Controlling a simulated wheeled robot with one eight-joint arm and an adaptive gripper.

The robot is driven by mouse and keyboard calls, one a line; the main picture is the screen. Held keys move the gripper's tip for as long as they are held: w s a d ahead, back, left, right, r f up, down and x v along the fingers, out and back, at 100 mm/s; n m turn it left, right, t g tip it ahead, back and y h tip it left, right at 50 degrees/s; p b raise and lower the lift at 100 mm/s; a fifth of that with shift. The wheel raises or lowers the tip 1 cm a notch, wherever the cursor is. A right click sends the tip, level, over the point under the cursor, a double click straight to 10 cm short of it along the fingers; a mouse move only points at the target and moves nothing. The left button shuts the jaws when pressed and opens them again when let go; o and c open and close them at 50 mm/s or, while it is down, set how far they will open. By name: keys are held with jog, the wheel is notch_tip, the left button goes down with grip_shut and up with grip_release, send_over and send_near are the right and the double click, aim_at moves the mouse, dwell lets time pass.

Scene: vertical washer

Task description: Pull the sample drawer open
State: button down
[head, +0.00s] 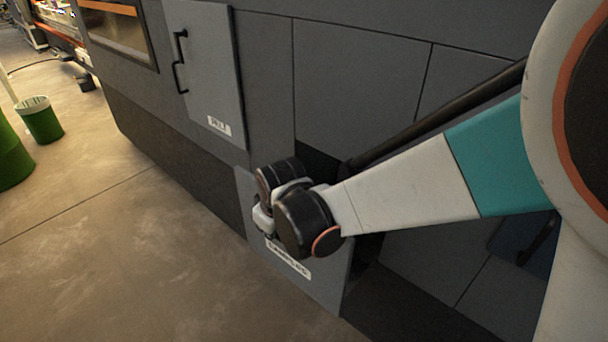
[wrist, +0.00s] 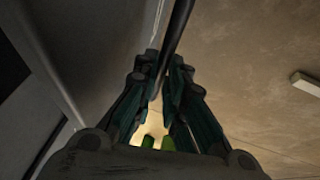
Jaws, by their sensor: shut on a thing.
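The sample drawer (head: 325,290) is a grey front panel with a white label, low on the machine in the head view. Its front stands out from the cabinet face, with a dark gap behind its upper edge. My gripper (head: 262,215) is at the drawer front, largely hidden by my wrist in the head view. In the wrist view my gripper (wrist: 163,80) is shut on a dark bar handle (wrist: 180,25), which runs between the fingers. The handle is hidden in the head view.
A grey door (head: 205,70) with a black handle is further left on the machine. A blue panel (head: 535,245) with a dark handle is at the right. Green bins (head: 40,120) stand at the far left. The floor (head: 130,240) in front of the drawer is clear.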

jog(key=shift+s, duration=0.1)
jog(key=c, duration=1.7)
grip_release()
jog(key=shift+o, duration=0.2)
jog(key=shift+w+d, duration=0.3)
jog(key=shift+w, duration=0.15)
jog(key=w+d+b, duration=0.1)
jog(key=w+d, duration=1.2)
jog(key=w, duration=0.3)
jog(key=p+v, duration=0.5)
jog(key=v, duration=1)
jog(key=s+d+r+m+t, duration=0.1)
jog(key=s+d+r+m, duration=0.4)
jog(key=s+d, duration=0.3)
jog(key=shift+s+r+t+h, duration=0.3)
jog(key=shift+s+h, duration=0.1)
jog(key=shift+s, duration=1.05)
